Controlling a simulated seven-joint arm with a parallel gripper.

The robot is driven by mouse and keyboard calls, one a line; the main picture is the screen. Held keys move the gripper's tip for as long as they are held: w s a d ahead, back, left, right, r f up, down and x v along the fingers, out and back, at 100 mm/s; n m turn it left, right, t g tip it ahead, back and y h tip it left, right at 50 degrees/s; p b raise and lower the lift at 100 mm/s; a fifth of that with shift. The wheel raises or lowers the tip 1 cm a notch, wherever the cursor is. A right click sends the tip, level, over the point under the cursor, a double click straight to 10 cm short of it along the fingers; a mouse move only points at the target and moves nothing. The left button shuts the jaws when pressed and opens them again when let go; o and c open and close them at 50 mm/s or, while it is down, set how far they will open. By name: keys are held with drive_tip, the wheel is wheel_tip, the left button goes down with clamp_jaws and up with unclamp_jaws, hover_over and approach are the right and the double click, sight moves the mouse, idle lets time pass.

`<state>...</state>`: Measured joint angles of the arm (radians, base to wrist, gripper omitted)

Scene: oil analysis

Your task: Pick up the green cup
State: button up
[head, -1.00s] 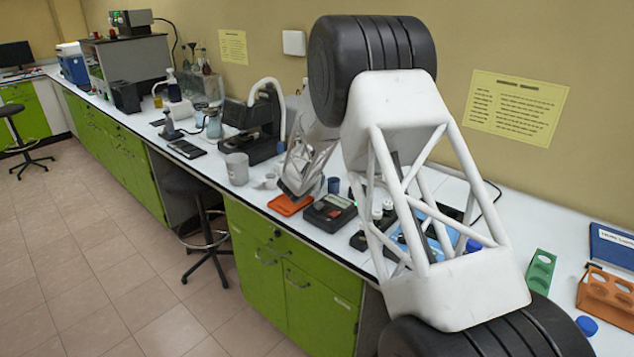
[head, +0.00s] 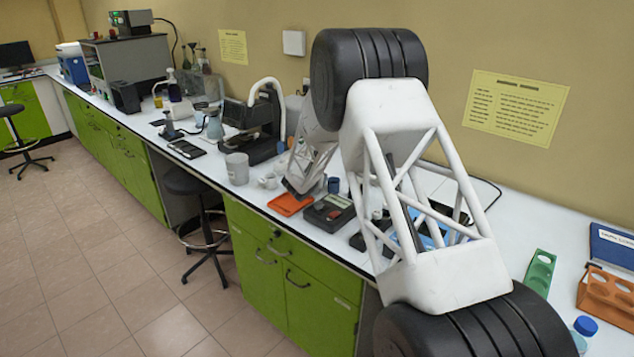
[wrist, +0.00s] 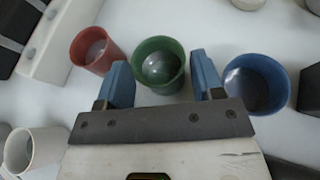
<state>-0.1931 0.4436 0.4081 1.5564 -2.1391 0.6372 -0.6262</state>
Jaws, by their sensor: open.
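The green cup (wrist: 160,60) stands upright with its open top toward the camera in the wrist view. My gripper (wrist: 159,68) is open, with one blue finger on each side of the green cup. A gap shows between the cup wall and each finger, and I cannot tell how far above the bench the fingertips are. In the head view the green cup and the fingers are not clearly visible; my arm covers much of that area.
A red cup (wrist: 97,50) stands just left of the left finger, and a blue cup (wrist: 257,83) close right of the right finger. A white cup (wrist: 35,150) is at lower left. In the head view, an orange item (head: 290,204) and a dark device (head: 329,213) lie near the bench edge.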

drive_tip(key=shift+x, duration=1.45)
drive_tip(key=shift+c, duration=0.2)
drive_tip(key=c, duration=0.6)
drive_tip(key=shift+r, duration=0.1)
drive_tip(key=shift+r, duration=4.95)
